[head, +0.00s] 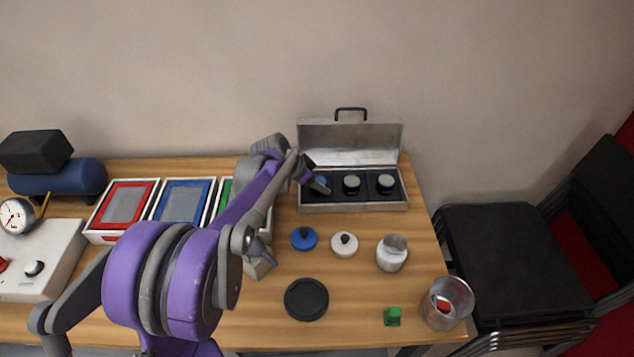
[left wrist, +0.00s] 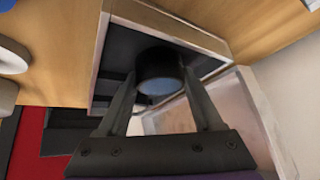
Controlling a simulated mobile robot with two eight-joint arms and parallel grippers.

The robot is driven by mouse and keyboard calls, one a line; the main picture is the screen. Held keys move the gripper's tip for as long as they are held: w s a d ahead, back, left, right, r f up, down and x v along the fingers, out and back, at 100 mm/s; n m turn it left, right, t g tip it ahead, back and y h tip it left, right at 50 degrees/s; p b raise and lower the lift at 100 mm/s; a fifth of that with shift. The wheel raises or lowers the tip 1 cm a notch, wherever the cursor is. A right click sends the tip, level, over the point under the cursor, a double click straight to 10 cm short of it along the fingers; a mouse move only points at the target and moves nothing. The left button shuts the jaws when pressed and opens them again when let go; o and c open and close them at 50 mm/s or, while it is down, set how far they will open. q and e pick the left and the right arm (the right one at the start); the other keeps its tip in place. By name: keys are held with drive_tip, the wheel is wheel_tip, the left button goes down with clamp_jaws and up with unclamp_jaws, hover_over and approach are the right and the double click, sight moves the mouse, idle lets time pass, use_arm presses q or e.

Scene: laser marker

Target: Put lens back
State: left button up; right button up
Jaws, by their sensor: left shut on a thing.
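The open metal case (head: 354,208) stands at the back of the table with its lid up against the wall. Two dark round lenses with pale tops sit in its middle (head: 352,182) and right (head: 386,182) places. My left gripper (head: 318,184) is over the case's left place, shut on a dark lens with a bluish glass face. In the left wrist view the held lens (left wrist: 160,80) is between the fingers of the gripper (left wrist: 160,92), over the dark inside of the case (left wrist: 178,22). Whether the lens touches the case floor is unclear. My right gripper is not in view.
A blue-knobbed lid (head: 304,239), a white lid (head: 344,245), a metal jar (head: 391,254), a black disc (head: 306,299), a green block (head: 392,316) and a glass beaker (head: 447,304) stand in front of the case. Red (head: 123,204) and blue (head: 182,203) framed trays are left.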

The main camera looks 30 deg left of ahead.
use_arm(q)
drive_tip(key=shift+f, duration=0.15)
drive_tip(key=o, duration=1.2)
drive_tip(key=shift+o, duration=0.2)
drive_tip(key=shift+s+a+r, duration=0.1)
drive_tip(key=shift+s+r, duration=0.05)
drive_tip(key=shift+r, duration=0.35)
drive_tip(key=v, duration=1.1)
drive_tip(key=shift+r+p, duration=0.15)
drive_tip(key=shift+p, duration=0.25)
drive_tip(key=shift+s, duration=0.1)
